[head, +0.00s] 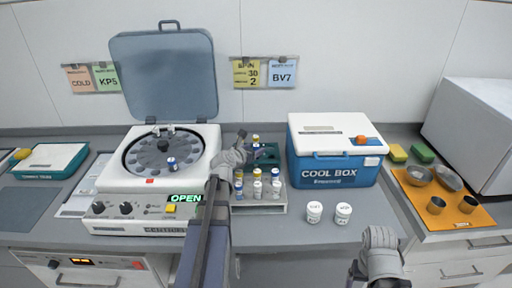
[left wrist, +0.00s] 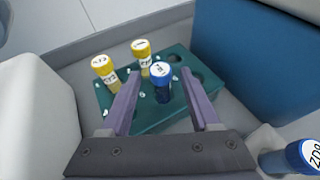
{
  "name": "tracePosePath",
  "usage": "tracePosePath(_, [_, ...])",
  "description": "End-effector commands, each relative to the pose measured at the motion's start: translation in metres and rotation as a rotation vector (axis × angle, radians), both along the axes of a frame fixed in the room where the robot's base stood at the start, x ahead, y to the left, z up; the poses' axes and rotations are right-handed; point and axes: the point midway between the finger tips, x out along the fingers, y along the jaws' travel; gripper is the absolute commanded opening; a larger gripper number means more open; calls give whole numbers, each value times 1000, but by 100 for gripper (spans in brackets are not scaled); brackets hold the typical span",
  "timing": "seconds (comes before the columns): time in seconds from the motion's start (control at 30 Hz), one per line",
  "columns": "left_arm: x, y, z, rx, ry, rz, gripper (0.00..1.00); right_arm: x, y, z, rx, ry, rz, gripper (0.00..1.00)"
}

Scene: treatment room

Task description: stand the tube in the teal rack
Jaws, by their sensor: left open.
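The teal rack (head: 270,153) stands between the centrifuge and the cool box; it also shows in the left wrist view (left wrist: 150,120). A blue-capped tube (left wrist: 162,82) stands upright at the rack, its lower end seemingly in a hole. Two yellow-capped tubes (left wrist: 104,70) (left wrist: 143,55) stand in the rack beside it. My left gripper (head: 251,146) is over the rack, open, with its fingers (left wrist: 160,78) on either side of the blue-capped tube and gaps visible. My right gripper (head: 357,272) is low at the front right, away from the rack; its fingers are not clear.
A grey rack (head: 262,209) with several capped tubes stands in front of the teal rack. The centrifuge (head: 113,180) has its lid up, with a blue-capped tube (head: 171,163) in it. The cool box (head: 334,165) is close on the right, with two white jars (head: 314,212) (head: 343,214) before it.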

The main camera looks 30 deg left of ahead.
Motion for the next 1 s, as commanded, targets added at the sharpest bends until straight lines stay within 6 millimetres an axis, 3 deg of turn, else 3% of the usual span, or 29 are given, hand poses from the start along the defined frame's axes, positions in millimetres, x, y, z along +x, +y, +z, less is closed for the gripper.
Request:
tracePosePath(0.1, [-29,-4,15,-1,0,2,63,0,0,15,0,0,0,82])
tracePosePath(0.4, [-76,-8,34,-2,0,1,63,0,0,34,0,0,0,82])
tracePosePath(0.6, [-89,-8,38,0,0,0,63,0,0,38,0,0,0,82])
tracePosePath(1.0, [-90,-8,37,0,0,-1,63,0,0,37,0,0,0,82])
